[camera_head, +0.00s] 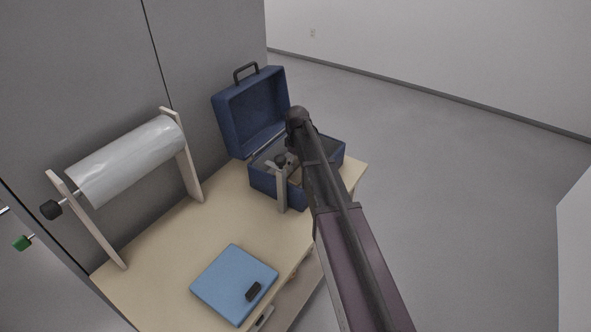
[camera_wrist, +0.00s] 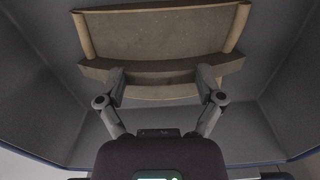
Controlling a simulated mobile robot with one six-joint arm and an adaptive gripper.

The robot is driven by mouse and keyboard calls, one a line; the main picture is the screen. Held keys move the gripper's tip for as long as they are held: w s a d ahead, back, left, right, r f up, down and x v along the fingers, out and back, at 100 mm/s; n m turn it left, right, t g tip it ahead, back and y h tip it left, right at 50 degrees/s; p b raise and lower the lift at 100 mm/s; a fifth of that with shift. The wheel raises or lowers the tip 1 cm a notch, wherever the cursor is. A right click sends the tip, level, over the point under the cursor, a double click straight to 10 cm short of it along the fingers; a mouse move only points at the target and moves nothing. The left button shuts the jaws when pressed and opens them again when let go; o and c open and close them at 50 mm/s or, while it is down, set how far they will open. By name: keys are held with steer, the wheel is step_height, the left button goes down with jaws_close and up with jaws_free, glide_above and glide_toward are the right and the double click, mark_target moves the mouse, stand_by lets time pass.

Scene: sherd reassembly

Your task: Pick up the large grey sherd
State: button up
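A large grey-brown curved piece (camera_wrist: 160,35), which looks like the sherd, lies inside the blue case in the wrist view. It has a thick curved lower edge and lighter strips at its left and right sides. My gripper (camera_wrist: 163,84) is open, its two fingers wide apart and overlapping the lower edge of the piece in the picture. I cannot tell whether the fingers touch it. In the head view my arm reaches down into the open blue case (camera_head: 262,180) and hides much of the inside.
The case's lid (camera_head: 252,110) stands open at the back left. The case's walls are close around my gripper. A blue folder-like object (camera_head: 228,279) lies at the front of the wooden table (camera_head: 165,262). A roll of clear film (camera_head: 128,160) stands on a holder at left.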

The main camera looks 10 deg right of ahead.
mark_target(297, 163)
steer(key=c, duration=0.5)
steer(key=shift+r, duration=0.2)
step_height(297, 163, up, 10)
steer(key=p, duration=1)
steer(key=shift+f, duration=0.2)
